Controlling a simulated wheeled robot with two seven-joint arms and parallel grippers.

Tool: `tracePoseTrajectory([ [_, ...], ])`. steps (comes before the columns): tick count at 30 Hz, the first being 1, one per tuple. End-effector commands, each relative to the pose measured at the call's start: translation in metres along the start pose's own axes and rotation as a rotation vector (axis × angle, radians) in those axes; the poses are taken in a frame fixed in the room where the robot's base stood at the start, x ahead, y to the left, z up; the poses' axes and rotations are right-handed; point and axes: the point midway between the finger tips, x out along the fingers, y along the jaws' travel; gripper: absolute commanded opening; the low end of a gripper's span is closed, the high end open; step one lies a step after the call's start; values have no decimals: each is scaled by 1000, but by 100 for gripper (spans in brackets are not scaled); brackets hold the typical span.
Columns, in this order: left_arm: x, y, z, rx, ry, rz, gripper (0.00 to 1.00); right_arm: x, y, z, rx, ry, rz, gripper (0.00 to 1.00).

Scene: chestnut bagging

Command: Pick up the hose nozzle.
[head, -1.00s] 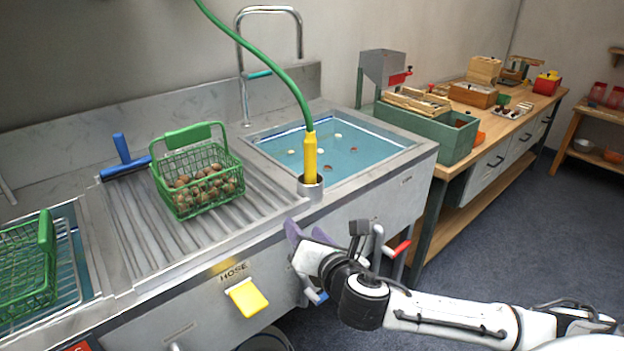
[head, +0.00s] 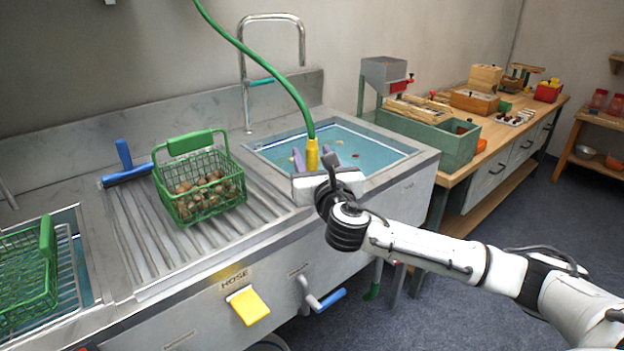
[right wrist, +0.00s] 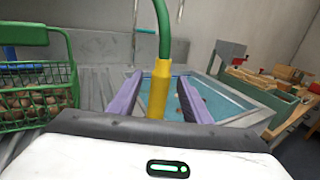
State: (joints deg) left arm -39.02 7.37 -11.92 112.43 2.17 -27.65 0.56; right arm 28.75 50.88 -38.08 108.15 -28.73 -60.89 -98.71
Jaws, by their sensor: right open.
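The yellow hose nozzle (head: 312,152) stands upright at the front edge of the water-filled sink, with the green hose rising from its top. My right gripper (head: 312,160) is at the nozzle, its purple fingers open on either side of it. In the right wrist view the nozzle (right wrist: 160,88) stands between the two spread fingers (right wrist: 160,97), with a gap on each side. The nozzle's lower end and its holder are hidden behind my gripper. My left gripper is not in view.
A green wire basket (head: 203,190) of chestnuts stands on the ribbed drainboard left of my gripper. The green hose (head: 262,62) arcs up to the upper left. A metal faucet (head: 243,75) stands behind. A yellow flap (head: 249,306) labelled HOSE is on the sink front.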

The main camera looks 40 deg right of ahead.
Motion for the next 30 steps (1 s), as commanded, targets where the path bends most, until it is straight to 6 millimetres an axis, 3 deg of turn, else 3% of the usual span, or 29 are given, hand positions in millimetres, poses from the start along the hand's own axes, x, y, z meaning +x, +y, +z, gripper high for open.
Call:
tracePoseTrajectory([
  [3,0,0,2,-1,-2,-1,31,11,0,-1,-1,2,0,44],
  [11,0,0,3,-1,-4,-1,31,12,0,-1,-1,2,2,42],
  [18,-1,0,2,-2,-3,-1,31,12,0,-1,-1,2,1,2],
  [19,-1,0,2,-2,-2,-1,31,12,0,-1,-1,2,1,0],
  [30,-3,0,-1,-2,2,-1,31,12,0,4,0,-1,1,0],
])
